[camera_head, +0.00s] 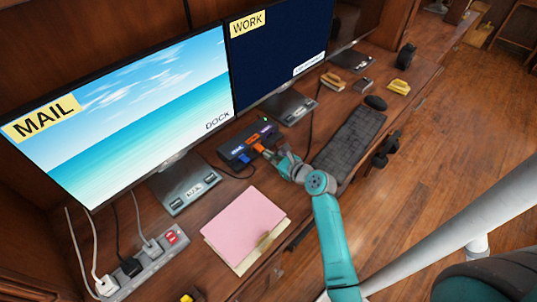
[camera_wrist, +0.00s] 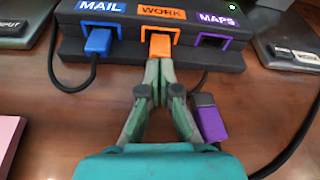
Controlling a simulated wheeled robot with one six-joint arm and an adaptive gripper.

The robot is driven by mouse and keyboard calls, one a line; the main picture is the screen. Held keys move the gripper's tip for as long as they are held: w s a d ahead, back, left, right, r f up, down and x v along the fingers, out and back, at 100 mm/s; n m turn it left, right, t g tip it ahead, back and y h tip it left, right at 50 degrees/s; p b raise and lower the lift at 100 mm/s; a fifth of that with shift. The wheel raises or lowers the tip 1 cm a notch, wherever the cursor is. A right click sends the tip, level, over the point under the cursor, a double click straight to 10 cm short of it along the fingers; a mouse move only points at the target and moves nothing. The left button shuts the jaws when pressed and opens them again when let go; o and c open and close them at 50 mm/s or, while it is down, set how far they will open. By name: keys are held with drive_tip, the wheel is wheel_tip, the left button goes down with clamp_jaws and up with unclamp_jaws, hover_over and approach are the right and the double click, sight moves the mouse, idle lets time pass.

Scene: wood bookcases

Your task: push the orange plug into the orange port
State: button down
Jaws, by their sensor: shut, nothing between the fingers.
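The orange plug (camera_wrist: 160,46) sits at the orange port, under the orange WORK label (camera_wrist: 163,13) on the dark dock (camera_wrist: 130,47). How deep it sits is hard to tell. My gripper (camera_wrist: 158,66) is shut, with its fingertips together right at the near end of the orange plug and nothing between them. In the head view, my gripper (camera_head: 272,156) reaches to the dock (camera_head: 240,142) from the right, and the orange plug (camera_head: 259,148) shows just beyond the fingertips. The plug's cable is hidden or not distinct.
A blue plug (camera_wrist: 97,43) is in the MAIL port. The purple MAPS port (camera_wrist: 212,41) looks empty, and a purple plug (camera_wrist: 211,123) lies on the desk right of my fingers. A keyboard (camera_head: 350,143) and a pink folder (camera_head: 243,222) lie near the arm.

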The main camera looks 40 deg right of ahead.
drive_tip(key=shift+s, duration=1)
drive_tip(key=v, duration=1.2)
